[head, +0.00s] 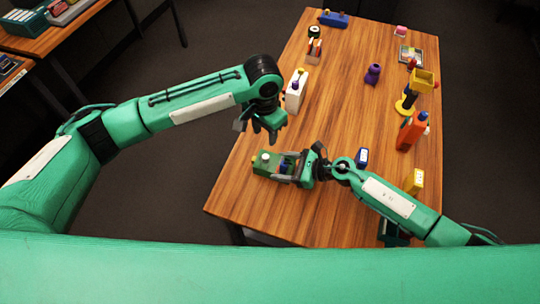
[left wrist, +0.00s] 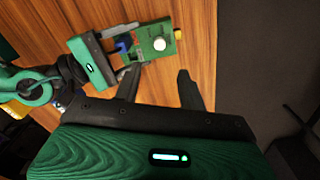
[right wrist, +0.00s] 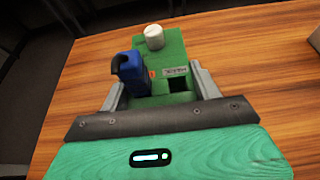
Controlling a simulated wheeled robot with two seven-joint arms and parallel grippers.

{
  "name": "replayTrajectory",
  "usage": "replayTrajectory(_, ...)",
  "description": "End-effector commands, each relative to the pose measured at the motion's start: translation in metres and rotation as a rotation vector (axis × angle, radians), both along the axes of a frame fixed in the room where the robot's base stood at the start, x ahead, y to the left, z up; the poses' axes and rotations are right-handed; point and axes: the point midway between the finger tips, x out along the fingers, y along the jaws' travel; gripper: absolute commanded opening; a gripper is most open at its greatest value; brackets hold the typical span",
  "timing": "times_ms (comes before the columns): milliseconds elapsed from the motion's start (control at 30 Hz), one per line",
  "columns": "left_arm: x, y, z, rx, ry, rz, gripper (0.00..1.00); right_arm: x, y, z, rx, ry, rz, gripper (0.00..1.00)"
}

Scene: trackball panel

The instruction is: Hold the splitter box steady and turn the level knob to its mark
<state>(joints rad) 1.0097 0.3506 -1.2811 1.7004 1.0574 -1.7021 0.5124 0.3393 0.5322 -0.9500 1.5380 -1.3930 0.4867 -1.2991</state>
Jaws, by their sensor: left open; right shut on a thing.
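The green splitter box (head: 259,168) lies near the table's near left edge. A round white knob (right wrist: 154,37) stands on its far end in the right wrist view. A blue part (right wrist: 130,72), a printed label (right wrist: 175,70) and a small orange spot (right wrist: 152,73) are nearer the fingers. My right gripper (right wrist: 160,88) is shut on the box, one finger on each side. My left gripper (head: 264,134) is open and empty, above and beyond the box. In the left wrist view the knob (left wrist: 159,44) lies past the open fingers (left wrist: 157,76), apart from them.
A white box (head: 294,92) stands beyond my left gripper. A purple object (head: 373,74) is farther back. The table's middle is mostly clear.

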Motion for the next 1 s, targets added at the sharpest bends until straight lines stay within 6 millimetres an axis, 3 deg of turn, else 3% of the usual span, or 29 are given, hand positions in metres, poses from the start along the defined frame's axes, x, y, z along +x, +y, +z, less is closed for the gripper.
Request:
replayTrajectory(267, -0.001, 0.000, 0.002, 0.000, 0.001, 0.151, 0.41, 0.000, 0.000, 0.000, 0.000, 0.000, 0.000, 0.38)
replayTrajectory(800, -0.001, 0.000, -0.092, 0.001, 0.001, 0.151, 0.41, 0.000, 0.000, 0.000, 0.000, 0.000, 0.000, 0.38)
replayTrajectory(1000, 0.000, 0.000, -0.109, 0.001, 0.001, 0.150, 0.41, 0.000, 0.000, 0.000, 0.000, 0.000, 0.000, 0.38)
